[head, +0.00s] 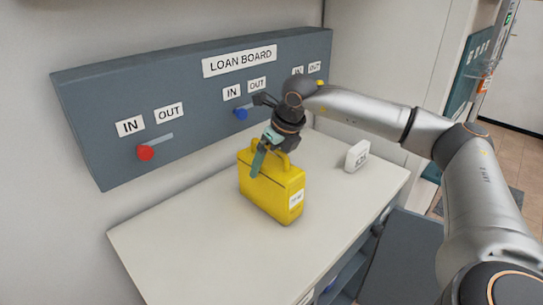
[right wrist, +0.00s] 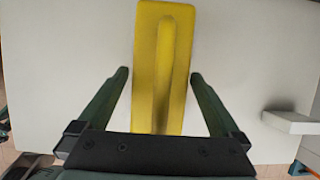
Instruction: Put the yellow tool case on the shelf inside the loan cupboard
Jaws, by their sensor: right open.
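The yellow tool case (head: 270,190) stands upright on the pale top of the loan cupboard (head: 190,250), its handle up and a white label on its side. My right gripper (head: 268,158) is at the case's top, pointing down. In the right wrist view, its open fingers (right wrist: 158,75) lie on either side of the yellow case (right wrist: 146,50) and its handle, with small gaps. The cupboard's dark door (head: 405,258) stands open at the lower right. Part of the shelf inside (head: 346,272) shows; the rest is hidden. My left gripper is not in view.
The grey loan board (head: 205,105) runs along the wall behind, with a red knob (head: 146,153) and a blue knob (head: 240,113). A small white sign block (head: 357,155) stands on the top, right of the case. The front left of the top is clear.

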